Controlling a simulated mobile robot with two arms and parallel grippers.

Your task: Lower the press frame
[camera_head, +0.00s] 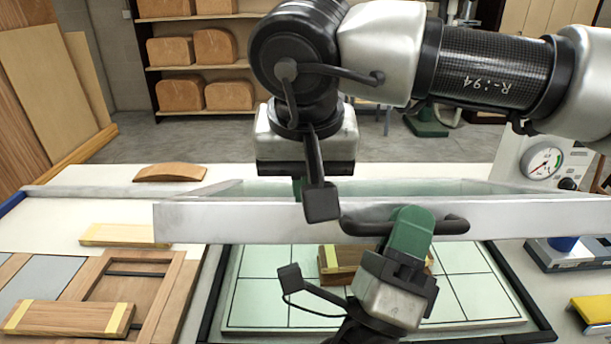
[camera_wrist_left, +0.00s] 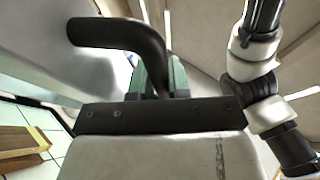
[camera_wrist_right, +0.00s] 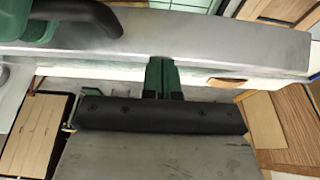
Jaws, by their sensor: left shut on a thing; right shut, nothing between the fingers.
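The press frame (camera_head: 250,220) is a silver bar across the head view, with a pale translucent sheet behind it. It hangs above the gridded press bed (camera_head: 265,300). A black handle (camera_head: 453,225) is on its near face. My left gripper (camera_head: 411,232) is shut on this handle, which also shows in the left wrist view (camera_wrist_left: 120,35). My right gripper (camera_head: 298,188) is shut and empty behind the bar, partly hidden by it. In the right wrist view its fingers (camera_wrist_right: 162,78) point at the bar (camera_wrist_right: 200,45); contact cannot be told.
A wooden block (camera_head: 345,262) sits on the bed below the bar, partly hidden. A curved wooden piece (camera_head: 170,172) lies at the back left. A wooden frame (camera_head: 165,290) and strips lie at the left. A pressure gauge (camera_head: 543,162) stands at the right.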

